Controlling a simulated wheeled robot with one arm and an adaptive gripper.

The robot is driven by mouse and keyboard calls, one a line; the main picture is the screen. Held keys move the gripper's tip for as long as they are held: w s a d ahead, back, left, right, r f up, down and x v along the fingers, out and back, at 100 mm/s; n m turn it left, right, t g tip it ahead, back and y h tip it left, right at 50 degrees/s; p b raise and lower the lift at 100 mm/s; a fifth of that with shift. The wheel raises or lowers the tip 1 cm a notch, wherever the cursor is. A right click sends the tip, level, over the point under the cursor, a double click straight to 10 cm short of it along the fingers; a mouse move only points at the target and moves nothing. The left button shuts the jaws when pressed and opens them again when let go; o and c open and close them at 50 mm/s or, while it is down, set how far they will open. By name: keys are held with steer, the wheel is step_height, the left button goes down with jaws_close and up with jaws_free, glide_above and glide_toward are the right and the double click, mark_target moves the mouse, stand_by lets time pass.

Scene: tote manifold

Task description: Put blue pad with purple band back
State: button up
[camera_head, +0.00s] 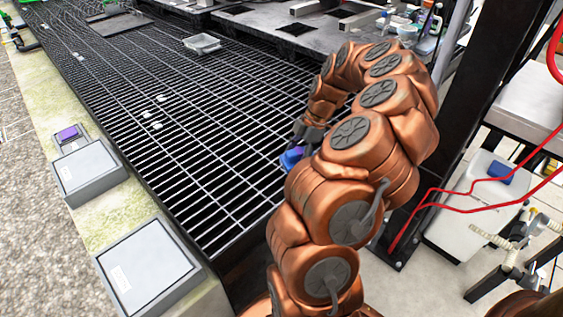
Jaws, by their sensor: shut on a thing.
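The blue pad with a purple band (291,158) is held at the end of my copper-coloured arm, over the right part of the black grating. My gripper (297,145) is shut on it. The arm's links hide part of the gripper and part of the pad. I cannot tell from this view whether the pad touches the grating.
The black grating (170,130) is mostly clear, with small white bits and a grey tray (202,43). Grey boxes (148,268) and a purple block (68,133) line its left ledge. A dark post (430,165) and red cables stand right of my arm.

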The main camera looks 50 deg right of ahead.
glide_above(277, 170)
steer(key=d, duration=0.2)
steer(key=shift+s+a+f, duration=0.2)
steer(key=shift+s+f, duration=0.1)
steer(key=shift+s, duration=0.15)
steer(key=shift+w+a+f+b, duration=0.1)
steer(key=shift+w+f+b, duration=0.05)
steer(key=shift+w+b, duration=0.2)
steer(key=shift+s+f+b, duration=0.1)
steer(key=shift+f+b, duration=0.4)
steer(key=shift+f, duration=1.05)
steer(key=shift+f, duration=0.1)
steer(key=o, duration=1)
